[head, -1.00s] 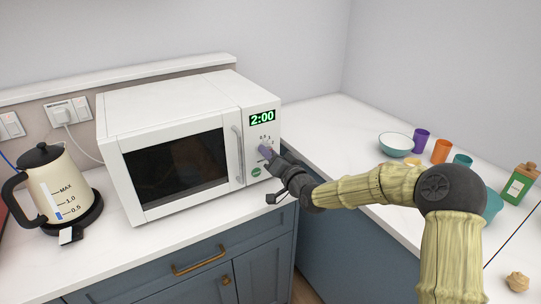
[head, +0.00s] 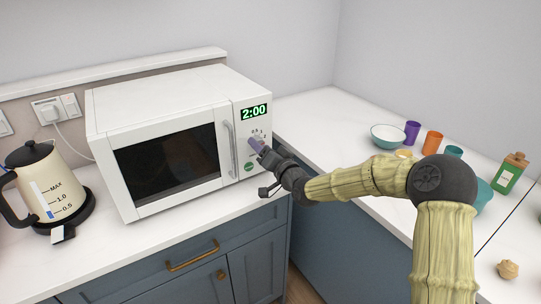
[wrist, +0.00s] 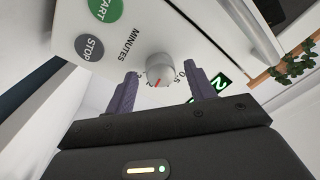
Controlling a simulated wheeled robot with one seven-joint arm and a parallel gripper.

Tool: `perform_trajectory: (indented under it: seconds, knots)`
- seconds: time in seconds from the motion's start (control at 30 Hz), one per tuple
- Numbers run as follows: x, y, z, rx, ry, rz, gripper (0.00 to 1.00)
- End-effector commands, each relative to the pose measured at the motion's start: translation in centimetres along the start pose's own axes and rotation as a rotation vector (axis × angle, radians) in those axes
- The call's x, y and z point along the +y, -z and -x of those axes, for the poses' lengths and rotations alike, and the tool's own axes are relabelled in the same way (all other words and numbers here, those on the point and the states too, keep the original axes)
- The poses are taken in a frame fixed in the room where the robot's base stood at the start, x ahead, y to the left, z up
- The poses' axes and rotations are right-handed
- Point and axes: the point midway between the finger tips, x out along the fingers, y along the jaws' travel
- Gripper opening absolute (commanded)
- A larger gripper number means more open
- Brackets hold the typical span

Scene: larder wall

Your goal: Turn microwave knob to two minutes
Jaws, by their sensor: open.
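The white microwave (head: 170,100) stands on the counter with its door shut. Its green display (head: 254,112) reads 2:00. In the wrist view the round silver knob (wrist: 160,67) has a red pointer mark, with "MINUTES" printed beside it and 0.5 on its scale. My gripper (wrist: 154,88) is open, its two purple fingers on either side of the knob with gaps to it. The green START button (wrist: 106,8) and the grey STOP button (wrist: 90,47) sit near the knob.
A cream kettle (head: 50,185) stands left of the microwave. On the right counter are a teal bowl (head: 388,137), a purple cup (head: 412,132), an orange cup (head: 432,143) and a green bottle (head: 510,174). The counter in front of the microwave is clear.

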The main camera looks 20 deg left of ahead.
Motion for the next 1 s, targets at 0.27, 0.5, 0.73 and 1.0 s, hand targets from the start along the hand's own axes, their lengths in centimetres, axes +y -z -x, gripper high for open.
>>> perform_trajectory:
  seconds: [0.27, 0.5, 0.73, 1.0]
  knots:
    - [0.1, 0.0, 2.6, 0.0, -0.001, 0.001, 0.54]
    - [0.1, 0.0, 6.7, 0.0, -0.002, 0.001, 0.54]
    - [0.2, 0.0, 11.0, 0.0, -0.004, 0.001, 0.54]
    - [0.1, 0.0, 15.9, 0.0, -0.003, 0.0, 0.54]
